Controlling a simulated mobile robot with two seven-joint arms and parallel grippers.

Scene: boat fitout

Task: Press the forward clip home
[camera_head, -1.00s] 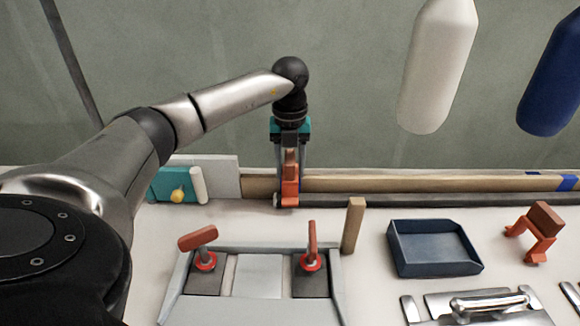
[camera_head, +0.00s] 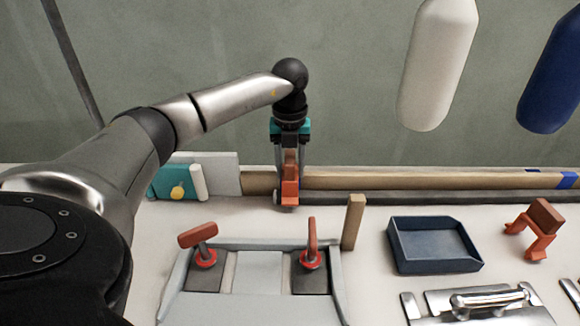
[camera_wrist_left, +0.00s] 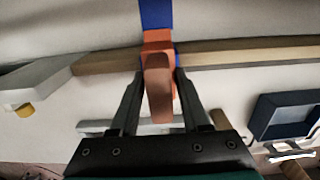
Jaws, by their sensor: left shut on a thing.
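My left gripper (camera_head: 289,190) points down at the back edge of the bench, its fingers shut on an orange clip with a brown block on top (camera_head: 291,170). The clip also shows between the fingers in the left wrist view (camera_wrist_left: 158,90). The clip is at the long wooden pole (camera_head: 400,184), with blue showing beside it on the pole. Whether it is fully seated around the pole is hidden. A second orange clip with a brown block (camera_head: 543,217) stands on the bench at the right, apart from the pole. My right gripper is not in view.
A dark blue tray (camera_head: 435,247) and a small wooden post (camera_head: 353,222) stand in front of the pole. A grey frame with two red handles (camera_head: 260,270) is at front centre. A teal block (camera_head: 176,184) lies left. White (camera_head: 438,65) and blue (camera_head: 555,70) fenders hang behind.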

